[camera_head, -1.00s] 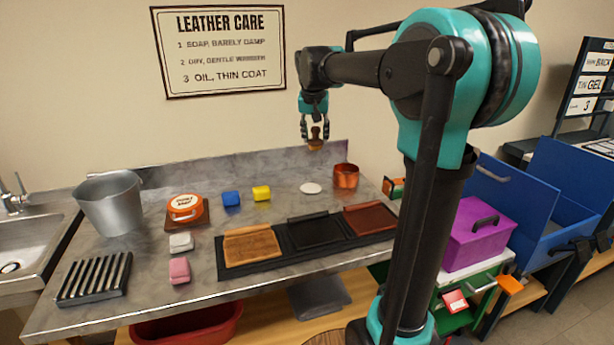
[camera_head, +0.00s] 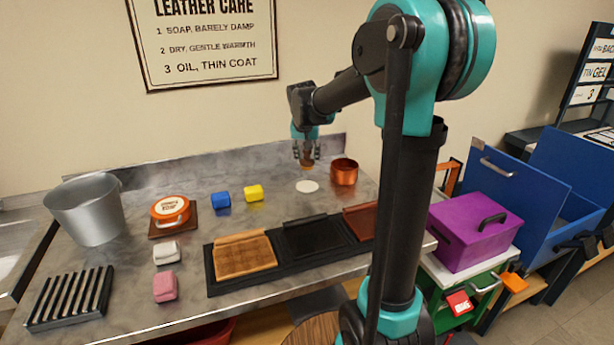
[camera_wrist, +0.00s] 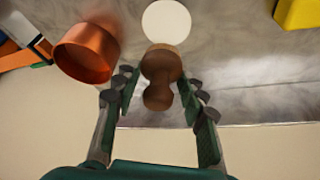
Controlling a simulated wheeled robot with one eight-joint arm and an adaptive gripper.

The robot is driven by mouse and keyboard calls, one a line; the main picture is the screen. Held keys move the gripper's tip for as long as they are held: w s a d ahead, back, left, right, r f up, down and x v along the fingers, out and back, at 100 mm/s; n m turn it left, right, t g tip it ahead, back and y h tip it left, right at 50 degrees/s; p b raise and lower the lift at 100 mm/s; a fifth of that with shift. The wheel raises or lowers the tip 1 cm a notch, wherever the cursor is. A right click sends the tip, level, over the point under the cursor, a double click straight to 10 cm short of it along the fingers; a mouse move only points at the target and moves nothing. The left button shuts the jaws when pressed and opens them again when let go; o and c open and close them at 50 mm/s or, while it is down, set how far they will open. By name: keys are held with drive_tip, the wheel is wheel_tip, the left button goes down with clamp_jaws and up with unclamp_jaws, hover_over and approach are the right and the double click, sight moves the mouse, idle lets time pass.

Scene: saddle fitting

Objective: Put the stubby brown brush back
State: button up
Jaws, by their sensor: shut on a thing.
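The stubby brown brush (camera_wrist: 160,68) is a short turned brown piece with a rounded knob, seen between my fingers in the wrist view. My gripper (camera_wrist: 158,88) is shut on it. In the head view my gripper (camera_head: 306,152) points down at the back of the counter, and the brush (camera_head: 307,163) shows small and partly hidden below the fingers. A flat white disc (camera_head: 307,186) lies on the counter just below and in front of it; it also shows in the wrist view (camera_wrist: 166,22), beyond the brush. The brush appears above the counter, apart from the disc.
A copper pot (camera_head: 344,172) stands close to the right of the disc. Yellow (camera_head: 254,193) and blue (camera_head: 221,200) blocks lie to the left. A black tray (camera_head: 284,261) with leather pieces lies in front. An orange tin (camera_head: 170,209) and metal bucket (camera_head: 87,211) stand further left.

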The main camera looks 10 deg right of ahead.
drive_tip(key=shift+f, duration=3.7)
drive_tip(key=o, duration=1.2)
drive_tip(key=v, duration=1.2)
drive_tip(key=shift+s, duration=0.1)
